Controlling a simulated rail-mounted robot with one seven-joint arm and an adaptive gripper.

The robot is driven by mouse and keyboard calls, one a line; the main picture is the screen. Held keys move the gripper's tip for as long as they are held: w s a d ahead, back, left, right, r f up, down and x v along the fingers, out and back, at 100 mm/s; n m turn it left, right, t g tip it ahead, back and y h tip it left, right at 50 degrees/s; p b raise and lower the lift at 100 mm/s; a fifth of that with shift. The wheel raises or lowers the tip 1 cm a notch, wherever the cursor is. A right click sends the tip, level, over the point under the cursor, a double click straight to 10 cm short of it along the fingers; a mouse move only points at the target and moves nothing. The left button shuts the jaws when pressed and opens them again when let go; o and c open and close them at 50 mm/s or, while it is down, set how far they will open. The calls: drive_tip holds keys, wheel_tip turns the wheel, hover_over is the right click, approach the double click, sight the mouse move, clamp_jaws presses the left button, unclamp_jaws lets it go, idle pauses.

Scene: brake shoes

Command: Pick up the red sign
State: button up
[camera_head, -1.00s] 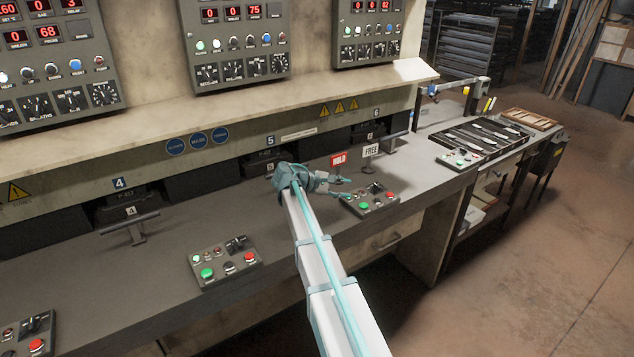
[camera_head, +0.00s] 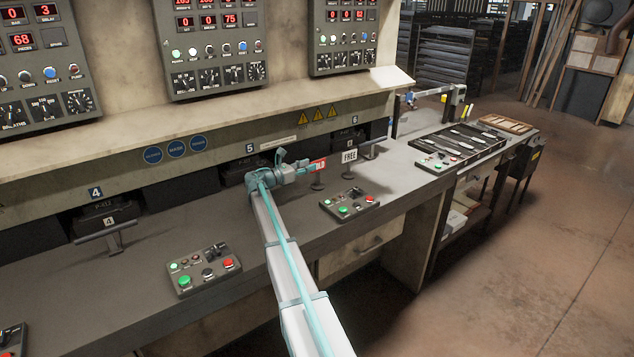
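The red sign (camera_head: 321,164) stands upright on a small stand (camera_head: 317,185) on the grey bench. Its left part is hidden behind my gripper (camera_head: 303,167), and only the end of its white lettering shows. My gripper is at the sign's left edge, overlapping it in the view. I cannot tell whether the fingers touch the sign or how far apart they are.
A white FREE sign (camera_head: 349,157) stands just right of the red sign. A control box (camera_head: 349,204) with buttons lies in front of both. Another control box (camera_head: 203,269) is on the left. A tool tray (camera_head: 460,146) is further right.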

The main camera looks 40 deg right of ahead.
sight(318, 162)
drive_tip(key=shift+d+p, duration=1.15)
drive_tip(key=shift+d, duration=1.55)
clamp_jaws()
